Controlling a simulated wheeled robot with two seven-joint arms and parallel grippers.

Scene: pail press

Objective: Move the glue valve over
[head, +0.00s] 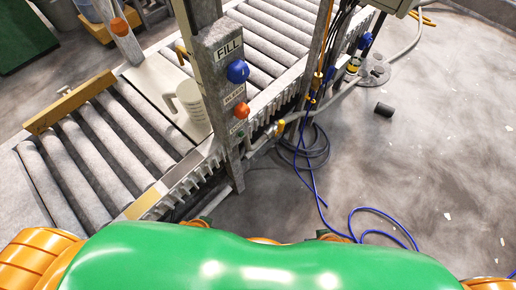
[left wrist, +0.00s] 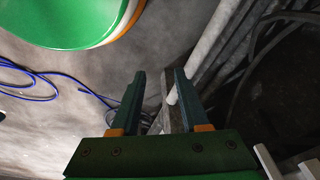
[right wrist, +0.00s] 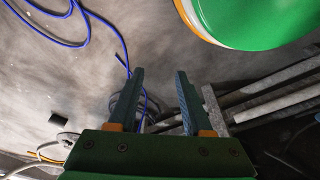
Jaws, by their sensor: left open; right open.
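In the head view a grey upright post (head: 213,60) carries a sign reading FILL (head: 229,48). Below it are a blue knob (head: 238,71), an orange knob (head: 242,110) and a small green button (head: 241,134), with smaller labels too blurred to read. No label reads clearly as glue, so I cannot tell which fitting is the glue valve. My left gripper (left wrist: 160,73) is open and empty, with grey metal posts behind its fingers. My right gripper (right wrist: 159,72) is open and empty above the floor. Neither gripper shows clearly in the head view.
A roller conveyor (head: 140,125) runs diagonally on the left, with a white jug (head: 190,103) and a wooden bar (head: 70,103) on it. A blue hose (head: 320,195) lies on the floor at right. Floor there is mostly open.

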